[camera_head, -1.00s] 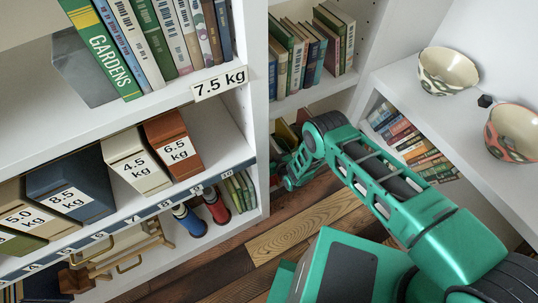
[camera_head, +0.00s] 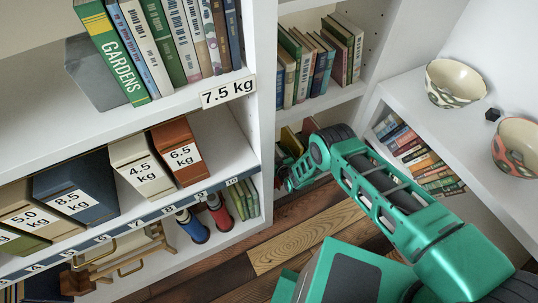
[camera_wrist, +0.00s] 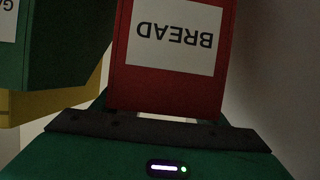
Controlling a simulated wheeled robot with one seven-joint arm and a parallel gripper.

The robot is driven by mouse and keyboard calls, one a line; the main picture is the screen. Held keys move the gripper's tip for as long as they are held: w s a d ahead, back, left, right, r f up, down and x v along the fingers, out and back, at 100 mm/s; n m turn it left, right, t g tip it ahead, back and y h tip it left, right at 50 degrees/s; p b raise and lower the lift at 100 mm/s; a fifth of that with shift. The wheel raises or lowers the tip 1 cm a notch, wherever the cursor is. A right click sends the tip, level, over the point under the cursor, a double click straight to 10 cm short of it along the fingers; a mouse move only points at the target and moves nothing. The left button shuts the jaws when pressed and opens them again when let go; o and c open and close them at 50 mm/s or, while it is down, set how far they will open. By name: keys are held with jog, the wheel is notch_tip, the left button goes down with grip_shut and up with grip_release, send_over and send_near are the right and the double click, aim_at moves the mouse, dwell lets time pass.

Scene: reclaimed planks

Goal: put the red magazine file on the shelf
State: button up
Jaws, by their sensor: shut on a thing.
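A red magazine file (camera_wrist: 167,70) with a white label reading BREAD, upside down in the picture, fills the middle of the wrist view. My gripper (camera_wrist: 165,118) is shut on its near end at the bottom of that view. In the head view my gripper (camera_head: 287,178) is small and reaches into the low part of the far shelf unit (camera_head: 338,100), partly hidden by my arm. I cannot clearly make out the red file there.
A green file (camera_wrist: 50,45) and a yellow one (camera_wrist: 45,103) stand left of the red file in the wrist view. The left bookcase (camera_head: 225,125) holds books and weight-labelled boxes. A white unit (camera_head: 425,115) with bowls stands right. Wooden floor (camera_head: 300,240) shows between.

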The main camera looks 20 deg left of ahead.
jog(key=shift+f, duration=0.3)
dwell(0.5)
jog(key=o, duration=1.8)
jog(key=v, duration=1)
jog(key=shift+s+d+r, duration=0.1)
jog(key=shift+s+d, duration=0.15)
